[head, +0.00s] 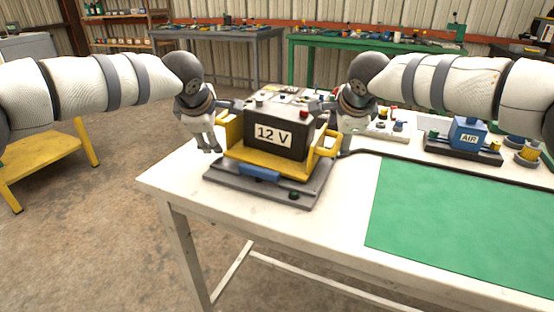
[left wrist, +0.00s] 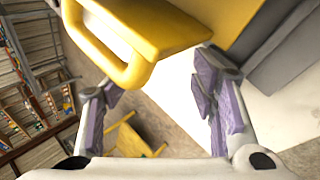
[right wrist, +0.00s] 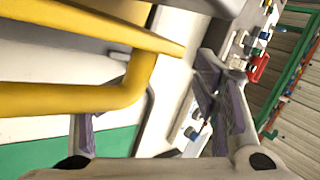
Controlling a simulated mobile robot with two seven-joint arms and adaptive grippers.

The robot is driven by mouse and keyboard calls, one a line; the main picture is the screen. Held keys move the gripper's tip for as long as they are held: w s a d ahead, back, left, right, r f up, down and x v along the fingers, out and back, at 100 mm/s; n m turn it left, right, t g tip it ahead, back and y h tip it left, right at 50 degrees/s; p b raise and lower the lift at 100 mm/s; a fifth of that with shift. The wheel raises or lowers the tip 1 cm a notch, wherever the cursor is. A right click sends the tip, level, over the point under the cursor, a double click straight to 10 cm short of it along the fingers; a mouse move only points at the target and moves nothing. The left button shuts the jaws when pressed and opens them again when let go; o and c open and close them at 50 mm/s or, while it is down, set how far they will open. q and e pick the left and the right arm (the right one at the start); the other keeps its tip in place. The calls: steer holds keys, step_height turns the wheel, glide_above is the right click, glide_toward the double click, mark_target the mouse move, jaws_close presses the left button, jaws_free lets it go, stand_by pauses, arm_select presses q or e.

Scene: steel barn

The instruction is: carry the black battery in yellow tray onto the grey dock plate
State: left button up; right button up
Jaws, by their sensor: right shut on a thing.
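The black battery (head: 290,144), labelled 12 V, sits upright in the yellow tray (head: 266,159). The tray is on the grey dock plate (head: 312,187), which has a blue part and a green knob at its front; any small gap under the tray cannot be told. My left gripper (head: 212,143) is open beside the tray's left handle; in the left wrist view its fingers (left wrist: 160,97) are wide apart, with the yellow handle (left wrist: 134,70) beyond them. My right gripper (head: 337,135) is shut on the tray's right handle (head: 328,146), whose yellow bar (right wrist: 139,80) crosses the right wrist view.
The white table (head: 190,182) carries a green mat (head: 460,230) at right and a blue AIR unit (head: 468,134) behind it. A small board with knobs (head: 388,129) stands right of the tray. The table's front left corner is bare. A yellow stand (head: 45,160) is at far left.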

arm_select(q)
steer(key=shift+s+d+f, duration=0.15)
steer(key=shift+d+f, duration=0.1)
steer(key=shift+d, duration=0.45)
arm_select(e)
steer(key=shift+a, duration=0.6)
arm_select(q)
steer(key=o, duration=0.5)
steer(key=a, duration=0.3)
steer(key=shift+a+r, duration=0.1)
steer(key=shift+a, duration=0.3)
arm_select(e)
steer(key=d, duration=0.4)
arm_select(q)
steer(key=shift+a, duration=0.15)
arm_select(e)
steer(key=shift+f, duration=0.1)
arm_select(q)
steer(key=shift+a, duration=0.1)
arm_select(e)
steer(key=o, duration=0.7)
steer(key=shift+d, duration=0.15)
